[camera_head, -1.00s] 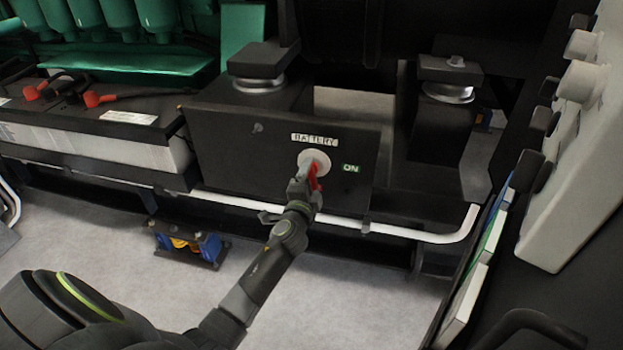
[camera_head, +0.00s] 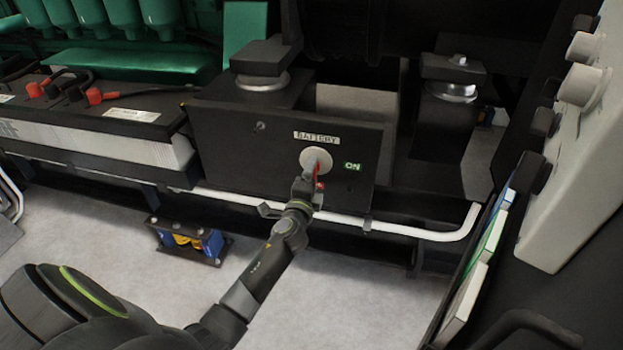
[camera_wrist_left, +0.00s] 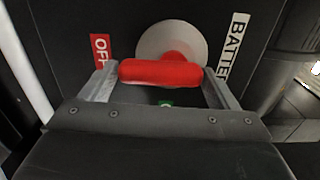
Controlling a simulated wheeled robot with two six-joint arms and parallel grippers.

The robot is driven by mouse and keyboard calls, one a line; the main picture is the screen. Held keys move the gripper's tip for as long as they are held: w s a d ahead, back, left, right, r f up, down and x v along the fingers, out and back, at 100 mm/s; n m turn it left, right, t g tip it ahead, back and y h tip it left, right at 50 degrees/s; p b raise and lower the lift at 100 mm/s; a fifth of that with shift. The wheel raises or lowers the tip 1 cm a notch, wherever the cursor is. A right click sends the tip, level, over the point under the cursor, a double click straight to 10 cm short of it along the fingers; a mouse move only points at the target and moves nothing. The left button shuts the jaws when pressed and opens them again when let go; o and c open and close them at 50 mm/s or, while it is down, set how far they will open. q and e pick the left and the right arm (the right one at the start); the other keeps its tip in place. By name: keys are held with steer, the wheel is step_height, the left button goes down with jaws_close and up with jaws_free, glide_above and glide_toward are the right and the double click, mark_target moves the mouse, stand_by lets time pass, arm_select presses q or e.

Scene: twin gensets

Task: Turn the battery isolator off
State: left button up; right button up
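The battery isolator is a red handle (camera_head: 318,170) on a round pale disc (camera_head: 316,158), on the front of a black box under the BATTERY label. A green ON label (camera_head: 352,167) is right of the disc. In the left wrist view the handle (camera_wrist_left: 160,72) lies crosswise, with a red OFF label (camera_wrist_left: 101,48) off its left end. My left gripper (camera_wrist_left: 160,85) is at the handle, its fingers wide apart, one at each end. Whether they press on it I cannot tell. In the head view the gripper (camera_head: 308,185) partly hides the handle. My right gripper is out of view.
A white pipe (camera_head: 420,234) runs below the box. Batteries (camera_head: 100,140) with red terminal covers stand left, and a blue-and-black unit (camera_head: 187,240) sits on the floor. A pale panel with knobs (camera_head: 575,160) closes in the right side.

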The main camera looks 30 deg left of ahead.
arm_select(q)
steer(key=o, duration=0.3)
steer(key=shift+p+v, duration=0.6)
steer(key=shift+v, duration=8.15)
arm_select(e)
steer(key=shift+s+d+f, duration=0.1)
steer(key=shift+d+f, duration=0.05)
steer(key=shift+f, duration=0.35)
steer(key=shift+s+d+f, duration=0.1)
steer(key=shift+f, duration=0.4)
